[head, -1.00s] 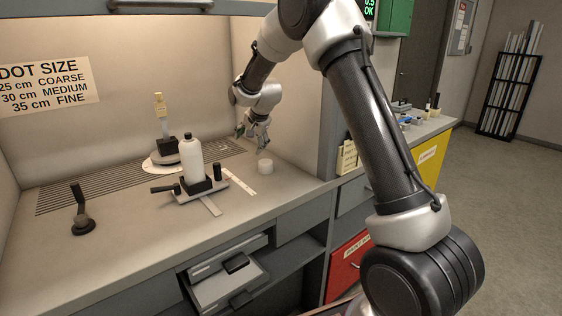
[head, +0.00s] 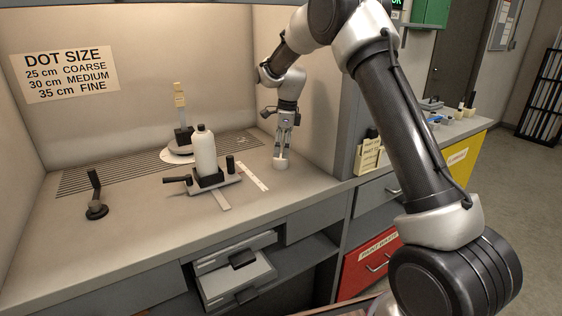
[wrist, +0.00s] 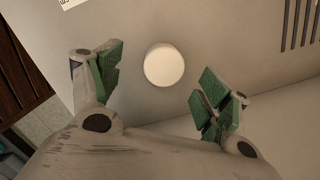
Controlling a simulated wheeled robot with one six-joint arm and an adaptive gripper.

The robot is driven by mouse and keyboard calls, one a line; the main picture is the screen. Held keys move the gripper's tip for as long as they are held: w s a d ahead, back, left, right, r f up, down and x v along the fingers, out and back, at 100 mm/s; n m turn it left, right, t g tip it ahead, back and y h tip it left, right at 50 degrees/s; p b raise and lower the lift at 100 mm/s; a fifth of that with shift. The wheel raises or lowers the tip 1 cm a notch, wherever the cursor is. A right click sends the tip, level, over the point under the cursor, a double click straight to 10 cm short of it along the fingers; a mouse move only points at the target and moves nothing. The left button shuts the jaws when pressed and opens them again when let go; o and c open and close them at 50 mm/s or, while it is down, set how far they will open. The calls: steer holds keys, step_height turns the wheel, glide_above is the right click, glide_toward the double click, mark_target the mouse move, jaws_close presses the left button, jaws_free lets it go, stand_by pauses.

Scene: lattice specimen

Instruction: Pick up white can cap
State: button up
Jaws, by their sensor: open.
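The white can cap (head: 281,163) is a small pale cylinder standing on the bench top, right of the white bottle. In the wrist view the cap (wrist: 164,65) shows as a round white disc from above, a little beyond and between the spread fingertips. My gripper (head: 284,146) points down just above the cap in the head view, with its fingertips close to the cap's top. In the wrist view my gripper (wrist: 158,85) is open and empty, its green finger pads well apart. I cannot tell whether any fingertip touches the cap.
A white bottle (head: 204,152) stands in a dark holder with handles left of the cap. A white ruler strip (head: 252,176) lies between them. A round turntable (head: 177,155) with a stand is behind. The booth's right wall (head: 318,120) is close to my gripper.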

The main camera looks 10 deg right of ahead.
mark_target(281, 156)
steer(key=f, duration=0.4)
steer(key=shift+w+a+f, duration=0.15)
steer(key=shift+w+f, duration=0.2)
steer(key=shift+f, duration=0.05)
steer(key=c, duration=0.8)
steer(key=shift+o, duration=0.2)
steer(key=shift+r, duration=0.1)
